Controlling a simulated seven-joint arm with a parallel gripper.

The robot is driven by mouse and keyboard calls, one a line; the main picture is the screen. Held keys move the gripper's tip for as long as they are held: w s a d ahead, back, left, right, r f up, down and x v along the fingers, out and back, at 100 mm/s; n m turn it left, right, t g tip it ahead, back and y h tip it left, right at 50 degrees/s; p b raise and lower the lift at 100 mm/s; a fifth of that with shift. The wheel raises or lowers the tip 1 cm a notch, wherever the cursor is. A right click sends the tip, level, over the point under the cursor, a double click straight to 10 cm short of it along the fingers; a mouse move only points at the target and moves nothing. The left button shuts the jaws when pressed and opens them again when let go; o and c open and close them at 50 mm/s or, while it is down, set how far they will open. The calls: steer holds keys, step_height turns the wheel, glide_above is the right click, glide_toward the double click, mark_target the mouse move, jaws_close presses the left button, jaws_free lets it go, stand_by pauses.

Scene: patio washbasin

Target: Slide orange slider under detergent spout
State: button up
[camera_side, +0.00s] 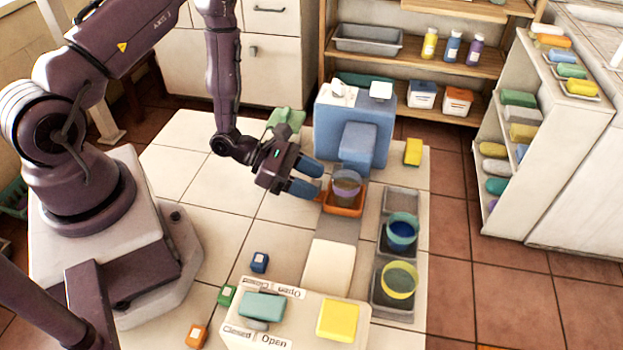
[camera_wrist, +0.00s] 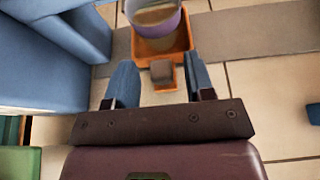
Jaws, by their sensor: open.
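The orange slider (camera_side: 343,208) sits on a grey track in front of the blue detergent dispenser (camera_side: 330,120) and carries a clear, purple-rimmed cup (camera_side: 347,187). The spout (camera_side: 358,146) juts out just behind and above the cup; exact alignment is unclear. My gripper (camera_side: 312,179) is low at the slider's left side, its blue fingers open. In the wrist view the fingers (camera_wrist: 163,84) stand either side of the slider's small handle (camera_wrist: 163,73), with gaps visible and nothing gripped. The slider's tray (camera_wrist: 150,46) lies just beyond the fingertips.
The dispenser body (camera_wrist: 45,65) is close on the left in the wrist view. A grey rack (camera_side: 384,292) with blue and yellow cups stands right of the track. A Closed/Open box (camera_side: 300,320) is in front. Tiles left of the track are mostly clear.

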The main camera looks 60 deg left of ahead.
steer(key=shift+w+d+f, duration=0.1)
steer(key=shift+w+d, duration=0.1)
jaws_close()
steer(key=shift+w+a, duration=1.35)
steer(key=shift+a, duration=0.1)
jaws_free()
